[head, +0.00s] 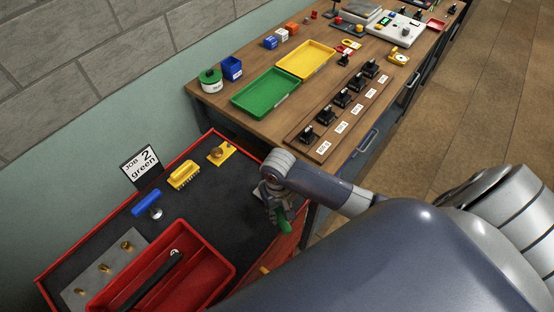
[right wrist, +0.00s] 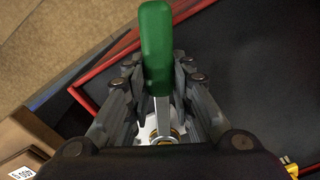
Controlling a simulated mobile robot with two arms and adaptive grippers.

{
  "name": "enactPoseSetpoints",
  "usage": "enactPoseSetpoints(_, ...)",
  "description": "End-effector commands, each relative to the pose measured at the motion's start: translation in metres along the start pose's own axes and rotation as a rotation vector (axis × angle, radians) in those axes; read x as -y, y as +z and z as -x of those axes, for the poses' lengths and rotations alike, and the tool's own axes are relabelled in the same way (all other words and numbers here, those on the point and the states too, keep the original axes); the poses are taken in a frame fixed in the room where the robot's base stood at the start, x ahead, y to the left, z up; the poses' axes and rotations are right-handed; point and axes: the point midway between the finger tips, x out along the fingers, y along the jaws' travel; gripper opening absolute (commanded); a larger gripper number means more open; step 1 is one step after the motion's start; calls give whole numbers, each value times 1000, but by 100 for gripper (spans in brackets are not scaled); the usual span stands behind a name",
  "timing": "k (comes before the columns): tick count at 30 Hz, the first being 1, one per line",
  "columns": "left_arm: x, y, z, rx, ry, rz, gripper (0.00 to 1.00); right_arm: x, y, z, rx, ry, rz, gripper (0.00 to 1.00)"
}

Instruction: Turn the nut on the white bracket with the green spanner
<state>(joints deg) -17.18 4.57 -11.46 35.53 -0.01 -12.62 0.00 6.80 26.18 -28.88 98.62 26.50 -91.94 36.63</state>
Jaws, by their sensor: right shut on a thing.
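My right gripper (head: 276,212) is at the right side of the red-rimmed black work surface. It is shut on the green spanner (right wrist: 156,48), whose green handle also shows below the fingers in the head view (head: 284,222). In the right wrist view the spanner's metal shank runs down between the fingers towards a brass-coloured nut (right wrist: 160,132) on the white bracket (right wrist: 147,124). The gripper body hides the spanner's head, so I cannot tell whether it sits around the nut. In the head view the bracket is mostly behind the gripper. My left gripper is not in view.
A wooden bench (head: 225,108) stands behind.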

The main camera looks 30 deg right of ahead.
Motion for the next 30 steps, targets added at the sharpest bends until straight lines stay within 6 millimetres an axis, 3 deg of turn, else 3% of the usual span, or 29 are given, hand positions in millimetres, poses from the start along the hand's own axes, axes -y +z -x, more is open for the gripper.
enactPoseSetpoints(15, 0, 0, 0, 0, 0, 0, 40, -16, 2, -2, 10, 5, 145, 0)
enactPoseSetpoints(30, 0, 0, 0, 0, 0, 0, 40, -13, 2, -3, 10, 3, 125, 0)
